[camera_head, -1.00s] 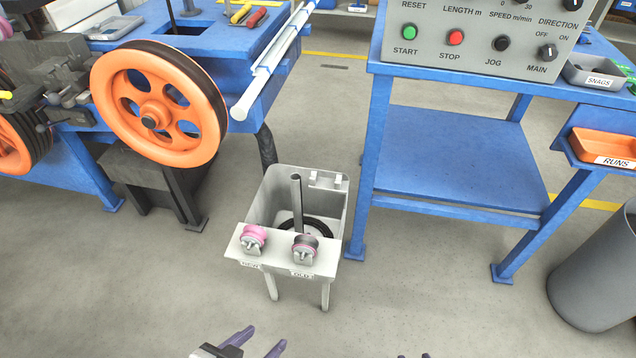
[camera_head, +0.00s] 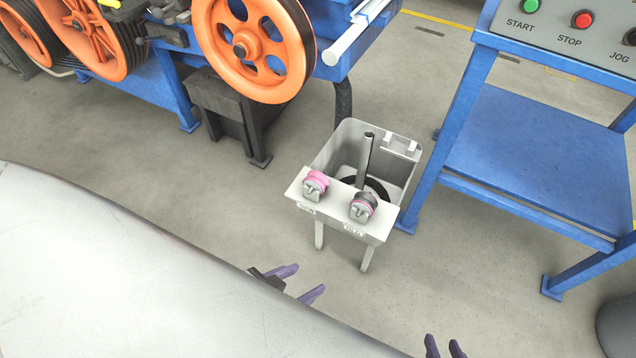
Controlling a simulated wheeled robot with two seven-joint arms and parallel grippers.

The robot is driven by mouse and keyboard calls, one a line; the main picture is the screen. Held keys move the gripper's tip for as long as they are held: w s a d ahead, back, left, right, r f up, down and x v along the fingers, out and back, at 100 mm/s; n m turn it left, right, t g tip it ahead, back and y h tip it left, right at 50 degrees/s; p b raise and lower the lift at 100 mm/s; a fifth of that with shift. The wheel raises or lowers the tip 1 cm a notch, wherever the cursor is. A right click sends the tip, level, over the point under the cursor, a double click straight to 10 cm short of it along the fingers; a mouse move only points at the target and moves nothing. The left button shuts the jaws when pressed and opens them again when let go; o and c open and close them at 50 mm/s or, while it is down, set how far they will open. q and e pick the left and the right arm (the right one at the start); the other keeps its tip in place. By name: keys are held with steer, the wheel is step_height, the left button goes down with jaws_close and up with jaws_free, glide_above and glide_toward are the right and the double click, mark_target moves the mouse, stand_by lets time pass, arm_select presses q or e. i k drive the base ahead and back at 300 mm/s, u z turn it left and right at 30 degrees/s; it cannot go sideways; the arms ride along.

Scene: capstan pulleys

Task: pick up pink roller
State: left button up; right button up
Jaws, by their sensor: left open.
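The pink roller (camera_head: 317,182) sits in a metal holder at the left end of a white shelf on the front of a grey bin. A darker roller (camera_head: 363,206) with a pinkish edge sits in a similar holder to its right. My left gripper (camera_head: 310,280) is open and empty, with purple fingers apart. It is below and left of the bin in the picture, clear of the pink roller. My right gripper (camera_head: 443,344) shows only two separated fingertips at the bottom edge. They look open, with nothing between them.
The grey bin (camera_head: 402,150) holds an upright post (camera_head: 365,155) behind the rollers. A blue table (camera_head: 545,160) stands close on its right. An orange wheel (camera_head: 222,50) on a blue machine is at upper left. A large pale surface covers the lower left.

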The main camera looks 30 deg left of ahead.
mark_target(315, 180)
steer(key=z, duration=0.5)
steer(key=k, duration=1.2)
steer(key=u, duration=0.1)
steer(key=i, duration=0.4)
steer(key=u, duration=0.65)
steer(key=i, duration=1.1)
steer(key=z, duration=0.25)
